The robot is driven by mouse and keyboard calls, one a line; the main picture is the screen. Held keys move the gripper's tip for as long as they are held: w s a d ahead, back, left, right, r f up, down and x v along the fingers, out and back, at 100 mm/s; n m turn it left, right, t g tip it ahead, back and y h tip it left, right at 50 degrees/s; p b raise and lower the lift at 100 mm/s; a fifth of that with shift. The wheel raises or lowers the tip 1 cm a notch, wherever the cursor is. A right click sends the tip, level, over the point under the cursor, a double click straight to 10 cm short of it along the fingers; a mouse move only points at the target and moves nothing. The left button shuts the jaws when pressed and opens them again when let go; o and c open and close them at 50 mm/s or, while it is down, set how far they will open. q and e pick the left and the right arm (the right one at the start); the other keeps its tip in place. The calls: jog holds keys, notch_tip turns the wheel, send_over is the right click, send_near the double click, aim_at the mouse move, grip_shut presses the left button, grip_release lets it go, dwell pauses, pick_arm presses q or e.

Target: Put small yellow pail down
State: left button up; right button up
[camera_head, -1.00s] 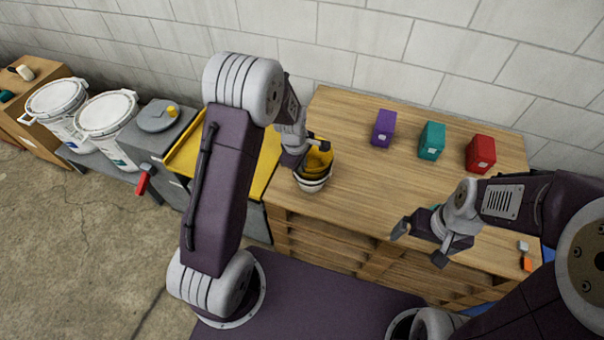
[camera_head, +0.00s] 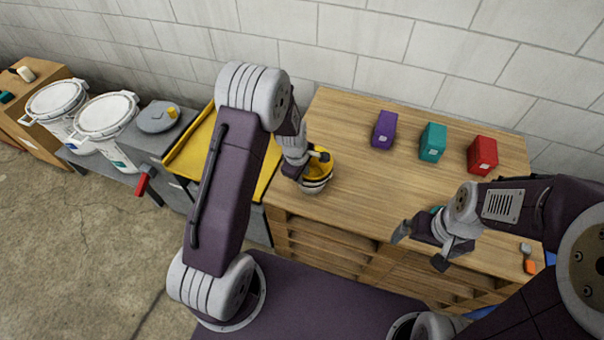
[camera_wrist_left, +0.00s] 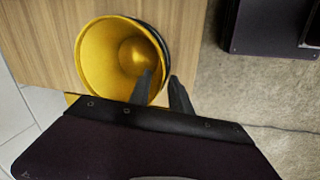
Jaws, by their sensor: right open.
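The small yellow pail (camera_head: 322,172) is at the left front of the wooden bench. It shows a yellow inside and white and dark bands below. My left gripper (camera_head: 316,156) is at its rim. In the left wrist view I look into the pail (camera_wrist_left: 97,58), with one finger of the gripper (camera_wrist_left: 161,76) inside and the other outside, and the wall between them. The pail's underside is hidden, so I cannot tell whether it touches the bench. My right gripper (camera_head: 420,246) is open and empty over the front edge of the bench.
Purple (camera_head: 384,130), teal (camera_head: 432,142) and red (camera_head: 482,155) boxes stand along the back of the wooden bench (camera_head: 370,190). Its middle is clear. A yellow tray (camera_head: 196,143) and white buckets (camera_head: 105,115) are to the left. An orange-tipped item (camera_head: 529,266) lies at the right front.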

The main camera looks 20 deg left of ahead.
pick_arm(q)
jog(key=shift+r, duration=0.25)
jog(key=d+p+v, duration=0.1)
jog(key=p+v, duration=0.1)
jog(key=v, duration=1)
jog(key=s+a+r+m+g, duration=0.1)
jog(key=s+r+m, duration=0.1)
jog(key=s+m, duration=1.3)
jog(key=shift+s, duration=0.3)
jog(key=shift+a, duration=0.15)
